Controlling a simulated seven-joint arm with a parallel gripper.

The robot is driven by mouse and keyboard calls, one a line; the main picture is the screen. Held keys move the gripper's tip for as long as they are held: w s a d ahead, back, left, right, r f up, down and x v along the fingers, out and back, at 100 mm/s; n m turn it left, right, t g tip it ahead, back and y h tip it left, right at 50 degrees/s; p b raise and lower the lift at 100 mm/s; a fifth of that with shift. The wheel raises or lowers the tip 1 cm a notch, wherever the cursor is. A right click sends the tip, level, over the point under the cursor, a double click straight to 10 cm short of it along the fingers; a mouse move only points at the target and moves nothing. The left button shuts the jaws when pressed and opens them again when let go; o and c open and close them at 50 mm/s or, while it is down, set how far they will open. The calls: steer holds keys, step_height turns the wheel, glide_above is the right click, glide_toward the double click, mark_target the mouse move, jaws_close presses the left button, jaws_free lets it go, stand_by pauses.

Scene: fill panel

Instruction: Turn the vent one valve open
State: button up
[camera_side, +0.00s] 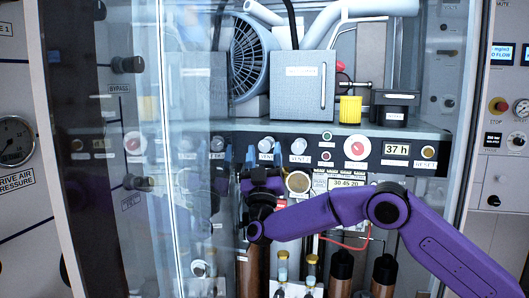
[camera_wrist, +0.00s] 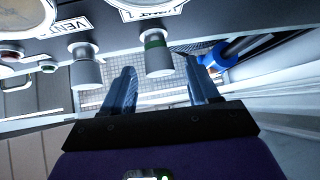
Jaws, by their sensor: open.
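The vent one valve (camera_side: 266,145) is a small light grey knob on the dark front panel, with its VENT label just below it in the side view. In the wrist view the knob (camera_wrist: 157,58) has a green band at its base and lies between the ends of my two blue fingers. My gripper (camera_side: 263,160) faces the panel at this knob; it also shows in the wrist view (camera_wrist: 160,72). The fingers are apart, with visible gaps on both sides of the knob. How deep they reach around it is hard to tell.
The similar vent two knob (camera_wrist: 85,68) is close beside my finger in the wrist view. A glass door (camera_side: 180,100) stands at left. Vials (camera_side: 282,270) stand below.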

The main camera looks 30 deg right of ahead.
steer(key=shift+w+d+r, duration=0.25)
steer(key=shift+w+r, duration=0.1)
steer(key=c, duration=1)
steer(key=shift+c, duration=0.2)
steer(key=shift+n+t+y, duration=0.3)
steer(key=shift+n+y, duration=0.1)
steer(key=shift+n, duration=0.3)
